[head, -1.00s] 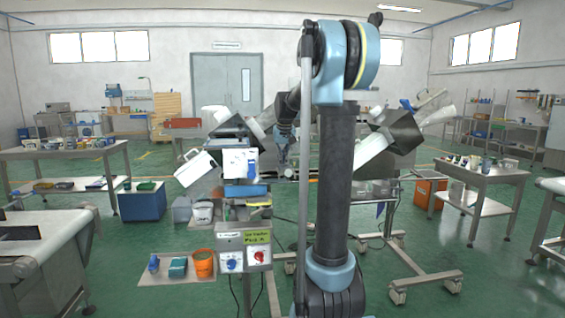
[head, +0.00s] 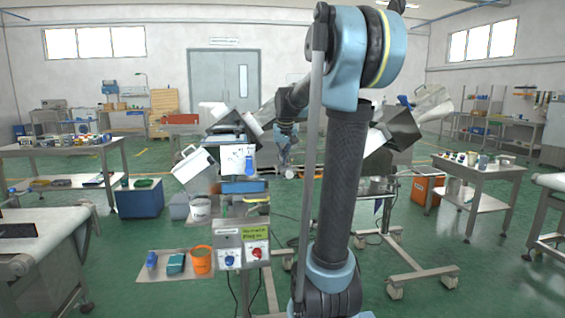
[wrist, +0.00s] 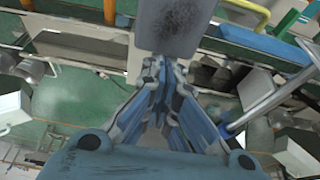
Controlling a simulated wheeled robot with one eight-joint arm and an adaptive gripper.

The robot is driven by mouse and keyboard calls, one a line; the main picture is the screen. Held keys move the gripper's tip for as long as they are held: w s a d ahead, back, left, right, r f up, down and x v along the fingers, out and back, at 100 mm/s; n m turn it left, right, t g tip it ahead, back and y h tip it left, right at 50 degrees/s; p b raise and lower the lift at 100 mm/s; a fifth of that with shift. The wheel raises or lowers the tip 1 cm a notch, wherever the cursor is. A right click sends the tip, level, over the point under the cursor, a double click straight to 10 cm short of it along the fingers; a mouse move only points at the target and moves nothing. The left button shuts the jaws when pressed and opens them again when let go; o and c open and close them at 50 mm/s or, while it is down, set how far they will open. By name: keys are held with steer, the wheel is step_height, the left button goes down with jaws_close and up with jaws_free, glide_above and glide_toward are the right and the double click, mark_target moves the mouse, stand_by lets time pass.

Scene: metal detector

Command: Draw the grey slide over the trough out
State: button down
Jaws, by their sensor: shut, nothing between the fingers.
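A grey flat plate (wrist: 168,28) with a dark smudge is at the top middle of the wrist view, directly beyond my fingertips. It may be the slide; I cannot tell for sure. My gripper (wrist: 163,62) is shut and empty, its fingertips at or very near the plate's lower edge. I cannot tell whether they touch it. In the head view my gripper (head: 286,158) points down beside the machine, right of the white panel (head: 237,159) with a blue mark. The trough and slide are not clear there.
A control box (head: 242,248) with blue and red knobs stands in front of the machine. An orange bucket (head: 201,260) is on a low shelf left of it. A blue strip (wrist: 262,45) and a yellow bar (wrist: 250,10) lie right of the plate.

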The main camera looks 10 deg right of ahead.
steer(key=shift+s, duration=0.3)
